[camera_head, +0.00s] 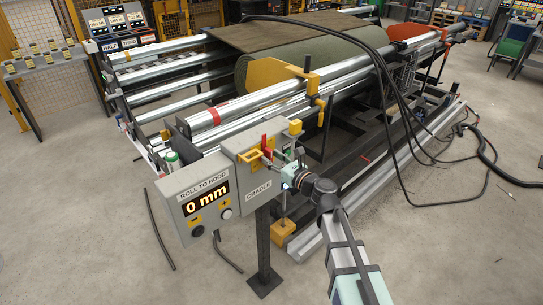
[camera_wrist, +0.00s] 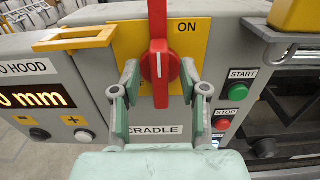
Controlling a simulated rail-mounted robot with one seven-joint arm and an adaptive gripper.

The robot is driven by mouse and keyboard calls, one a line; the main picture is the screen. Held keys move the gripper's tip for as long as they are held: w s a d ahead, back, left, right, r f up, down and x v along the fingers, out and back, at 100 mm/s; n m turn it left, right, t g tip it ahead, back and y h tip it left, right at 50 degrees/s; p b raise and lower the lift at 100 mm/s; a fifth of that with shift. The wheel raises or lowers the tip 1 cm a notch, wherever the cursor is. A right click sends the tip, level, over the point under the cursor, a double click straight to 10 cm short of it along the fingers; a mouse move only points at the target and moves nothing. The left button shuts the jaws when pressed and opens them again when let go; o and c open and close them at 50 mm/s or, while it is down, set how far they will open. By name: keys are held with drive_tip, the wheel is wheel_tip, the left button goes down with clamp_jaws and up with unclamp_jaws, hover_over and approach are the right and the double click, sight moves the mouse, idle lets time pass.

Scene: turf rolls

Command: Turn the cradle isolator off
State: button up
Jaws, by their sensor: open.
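The cradle isolator is a red handle (camera_wrist: 160,65) on a yellow plate (camera_wrist: 130,48), above a "CRADLE" label. My gripper (camera_wrist: 159,80) is open, with one finger on each side of the handle's lower part. I cannot tell whether either finger touches it. In the head view my gripper (camera_head: 282,163) is at the grey cradle box (camera_head: 246,170) and partly hides the isolator's red handle (camera_head: 265,143).
Green START (camera_wrist: 237,92) and red STOP (camera_wrist: 223,124) buttons are close on the right. The "ROLL TO HOOD" display (camera_head: 205,197), reading 0 mm, is on the left. The roller machine with its turf roll (camera_head: 290,65) stands behind; black cables (camera_head: 395,110) loop on the right.

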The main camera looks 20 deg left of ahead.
drive_tip(key=shift+w+a, duration=0.2)
drive_tip(key=shift+a, duration=0.15)
clamp_jaws()
